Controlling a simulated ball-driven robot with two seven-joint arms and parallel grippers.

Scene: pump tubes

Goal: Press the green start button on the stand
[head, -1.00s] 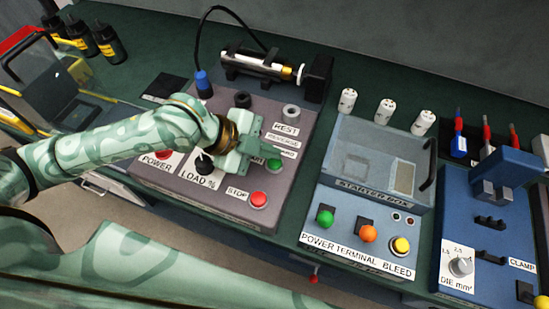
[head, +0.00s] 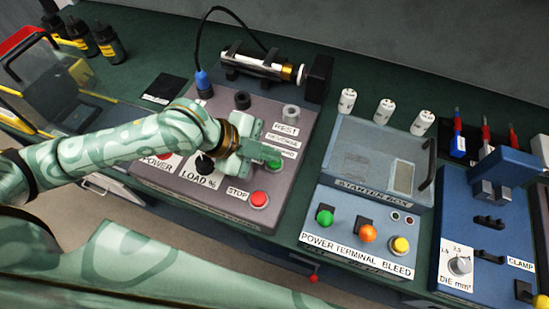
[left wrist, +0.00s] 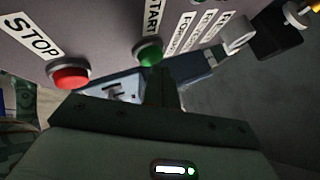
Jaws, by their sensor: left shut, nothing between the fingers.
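The green start button (head: 273,162) is on the grey stand (head: 225,205), above the red stop button in the head view. It also shows in the left wrist view (left wrist: 150,53), below the START label (left wrist: 152,17). My left gripper (head: 263,149) is shut and empty over the stand, with its fingertips close by the green button. In the left wrist view the shut fingers (left wrist: 162,82) appear just below the button. I cannot tell whether they touch it. My right gripper is not in view.
The red stop button (head: 259,199) is close to the green one, and the black load knob (head: 204,165) is to the left. The blue starter box (head: 335,250), with its own green button (head: 325,217), stands to the right. A motor (head: 257,62) lies behind.

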